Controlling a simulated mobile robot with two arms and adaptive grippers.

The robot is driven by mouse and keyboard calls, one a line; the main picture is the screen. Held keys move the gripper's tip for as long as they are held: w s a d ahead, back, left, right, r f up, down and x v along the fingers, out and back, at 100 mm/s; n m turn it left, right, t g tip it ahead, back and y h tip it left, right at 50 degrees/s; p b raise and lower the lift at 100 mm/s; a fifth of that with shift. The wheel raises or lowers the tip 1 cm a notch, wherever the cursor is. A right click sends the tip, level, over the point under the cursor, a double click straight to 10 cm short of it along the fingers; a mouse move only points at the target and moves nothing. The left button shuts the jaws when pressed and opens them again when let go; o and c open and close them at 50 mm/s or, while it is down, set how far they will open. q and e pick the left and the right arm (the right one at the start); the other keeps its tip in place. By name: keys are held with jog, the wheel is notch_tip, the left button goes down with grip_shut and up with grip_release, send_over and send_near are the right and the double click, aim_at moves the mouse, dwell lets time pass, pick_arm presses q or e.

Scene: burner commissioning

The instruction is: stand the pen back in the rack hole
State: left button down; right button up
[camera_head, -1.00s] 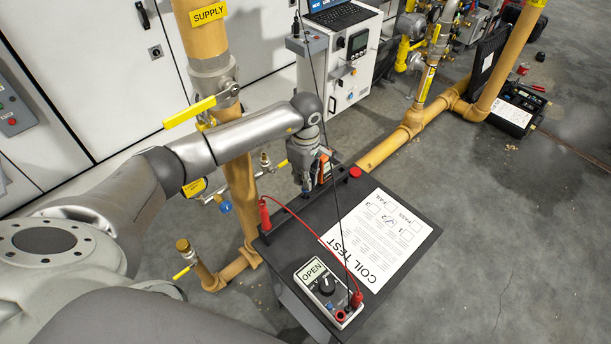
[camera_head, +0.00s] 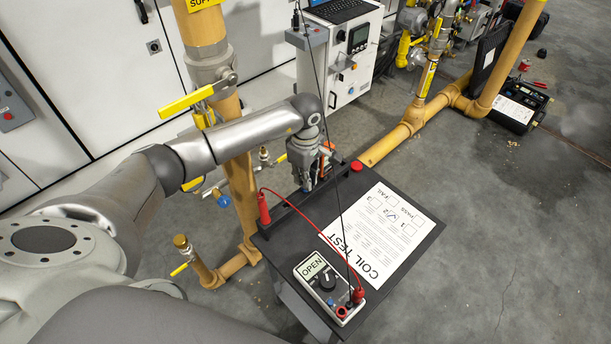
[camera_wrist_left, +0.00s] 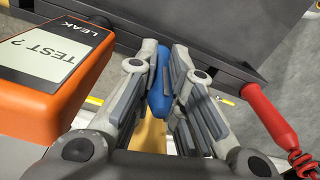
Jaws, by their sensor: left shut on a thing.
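My left gripper (camera_head: 307,187) is over the far-left edge of the black table, at the dark rack (camera_head: 287,214) along that edge. In the left wrist view its fingers (camera_wrist_left: 164,95) are shut on the blue pen (camera_wrist_left: 159,84). The pen's far end is at the dark rack strip (camera_wrist_left: 218,74). I cannot tell whether it is in a hole or just above it. The fingers hide much of the pen in the head view. My right gripper is not in view.
A red probe (camera_head: 264,208) stands at the rack's near end, its red lead running to the meter (camera_head: 328,285). An orange leak tester (camera_wrist_left: 50,60) is close beside the gripper.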

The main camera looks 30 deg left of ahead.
pick_arm(q)
jog(key=shift+f, duration=0.3)
jog(key=c, duration=1.4)
grip_release()
jog(key=shift+c, duration=0.2)
notch_tip(320, 180, up, 12)
jog(key=shift+r, duration=0.1)
